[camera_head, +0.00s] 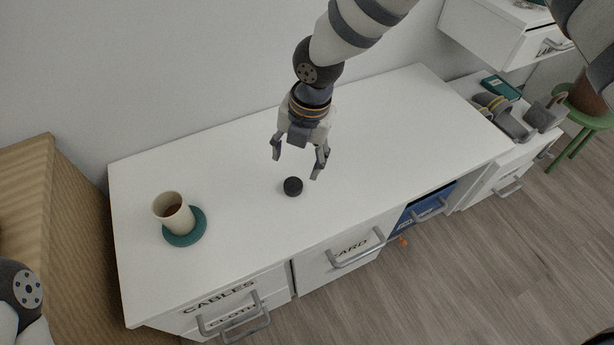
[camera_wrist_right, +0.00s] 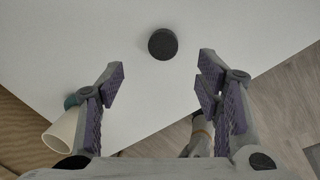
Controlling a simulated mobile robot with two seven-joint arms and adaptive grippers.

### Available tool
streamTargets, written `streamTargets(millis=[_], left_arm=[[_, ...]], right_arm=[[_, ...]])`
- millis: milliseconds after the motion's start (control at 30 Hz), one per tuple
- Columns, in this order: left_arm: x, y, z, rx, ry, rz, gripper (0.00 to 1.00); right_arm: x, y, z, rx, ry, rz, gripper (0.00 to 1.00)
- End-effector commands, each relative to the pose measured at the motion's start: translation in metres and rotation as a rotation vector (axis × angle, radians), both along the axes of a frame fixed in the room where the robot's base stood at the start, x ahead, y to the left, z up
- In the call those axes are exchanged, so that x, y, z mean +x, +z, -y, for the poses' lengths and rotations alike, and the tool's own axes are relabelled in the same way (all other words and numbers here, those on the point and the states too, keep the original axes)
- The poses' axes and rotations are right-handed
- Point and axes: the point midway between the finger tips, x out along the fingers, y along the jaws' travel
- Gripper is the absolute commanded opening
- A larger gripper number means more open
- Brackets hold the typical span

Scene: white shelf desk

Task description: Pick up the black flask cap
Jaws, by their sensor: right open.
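The black flask cap (camera_head: 293,186) is a small round black disc lying on the white desk top, near the middle. My right gripper (camera_head: 296,163) is open and empty, with its fingers pointing down just above and behind the cap. In the right wrist view the cap (camera_wrist_right: 162,44) lies beyond the fingertips, roughly centred between the two purple-padded fingers of the gripper (camera_wrist_right: 160,82). It is apart from both fingers. My left gripper does not show; only a piece of my left arm is at the lower left of the head view.
A beige cup (camera_head: 175,214) stands on a teal coaster (camera_head: 187,238) to the left. Headphones (camera_head: 503,117), a teal book (camera_head: 501,88) and a padlock (camera_head: 545,113) are at the far right. The white desk top (camera_head: 400,130) around the cap is clear. Labelled drawers line its front.

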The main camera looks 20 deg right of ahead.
Motion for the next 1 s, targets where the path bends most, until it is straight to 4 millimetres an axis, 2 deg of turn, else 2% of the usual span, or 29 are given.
streamTargets(millis=[33, 233, 433, 533, 733, 767, 900, 1000], left_arm=[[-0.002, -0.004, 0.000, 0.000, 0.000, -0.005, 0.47], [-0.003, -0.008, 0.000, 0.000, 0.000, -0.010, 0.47], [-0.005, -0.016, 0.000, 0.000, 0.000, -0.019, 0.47], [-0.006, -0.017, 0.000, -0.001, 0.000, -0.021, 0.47], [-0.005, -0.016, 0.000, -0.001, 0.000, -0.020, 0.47], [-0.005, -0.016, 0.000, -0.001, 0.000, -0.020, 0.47], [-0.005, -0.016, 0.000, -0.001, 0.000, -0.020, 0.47], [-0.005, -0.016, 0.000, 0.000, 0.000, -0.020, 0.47]], right_arm=[[0.000, -0.014, -0.001, -0.001, -0.001, -0.004, 0.59], [0.002, -0.041, -0.004, 0.000, -0.003, -0.003, 0.59], [0.002, -0.080, -0.007, 0.001, -0.003, -0.004, 0.59], [0.003, -0.088, -0.008, 0.002, -0.004, -0.002, 0.59], [0.004, -0.087, -0.008, 0.002, -0.005, -0.001, 0.59], [0.004, -0.087, -0.008, 0.002, -0.005, -0.001, 0.54], [0.003, -0.087, -0.008, 0.002, -0.005, -0.001, 0.23], [0.003, -0.087, -0.008, 0.002, -0.005, -0.001, 0.20]])
